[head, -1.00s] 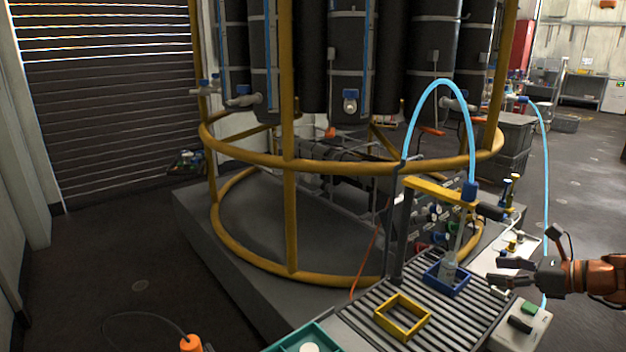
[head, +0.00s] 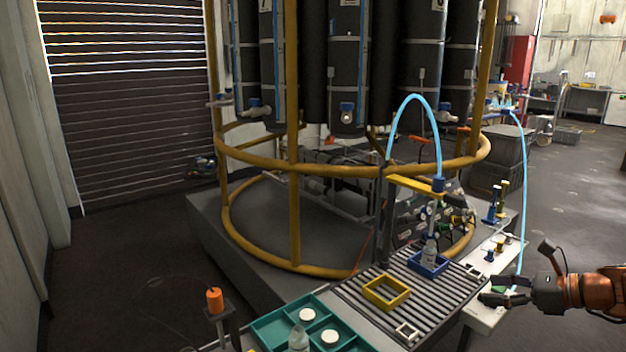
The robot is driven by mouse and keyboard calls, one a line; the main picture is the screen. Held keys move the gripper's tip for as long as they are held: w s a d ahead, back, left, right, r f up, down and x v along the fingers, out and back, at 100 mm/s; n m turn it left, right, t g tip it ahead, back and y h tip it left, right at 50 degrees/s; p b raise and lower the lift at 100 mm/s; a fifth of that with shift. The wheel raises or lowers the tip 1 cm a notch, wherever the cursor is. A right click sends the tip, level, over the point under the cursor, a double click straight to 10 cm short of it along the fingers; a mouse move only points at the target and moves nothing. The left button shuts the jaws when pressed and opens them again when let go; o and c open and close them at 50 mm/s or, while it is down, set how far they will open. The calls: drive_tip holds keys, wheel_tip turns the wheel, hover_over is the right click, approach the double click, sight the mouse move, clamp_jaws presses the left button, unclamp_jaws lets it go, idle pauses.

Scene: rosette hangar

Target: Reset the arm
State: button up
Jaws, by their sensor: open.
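My gripper (head: 484,287) is at the right of the head view, at the end of my orange and black arm. Its fingers point left and stand apart, with nothing seen between them. A clear bottle (head: 430,248) stands in a blue square frame (head: 421,268) on the conveyor, under the nozzle fed by a light blue hose (head: 410,100). A yellow square frame (head: 369,292) on the conveyor is empty.
The slatted conveyor (head: 345,292) runs below a yellow gantry bar (head: 412,184). A teal tray (head: 268,330) with bottles and white discs is at the bottom. A yellow ringed rail (head: 340,172) surrounds dark cylinders. Open floor (head: 575,190) lies at the right.

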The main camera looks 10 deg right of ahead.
drive_tip(key=s+a+r+n+g+p, duration=0.3)
drive_tip(key=a+r+n+p, duration=0.15)
drive_tip(key=a, duration=0.35)
drive_tip(key=s+a+r+n+g+p, duration=0.3)
drive_tip(key=a+r+n+p, duration=0.15)
drive_tip(key=a, duration=0.45)
drive_tip(key=s+a+r+n+g+p, duration=0.25)
drive_tip(key=a+r+n+p, duration=0.2)
drive_tip(key=a, duration=0.35)
drive_tip(key=s+a+r+n+g+h+p, duration=0.1)
drive_tip(key=s+r+n+h+p, duration=0.3)
drive_tip(key=s+p, duration=0.4)
drive_tip(key=s+a+r+n+g+h+p, duration=0.1)
drive_tip(key=s+r+n+h+p, duration=0.3)
drive_tip(key=s, duration=0.9)
wheel_tip(320, 180, up, 3)
drive_tip(key=n+g+p, duration=0.1)
drive_tip(key=n+p, duration=0.4)
drive_tip(key=shift+a+r+h, duration=0.2)
drive_tip(key=shift+a+h, duration=0.1)
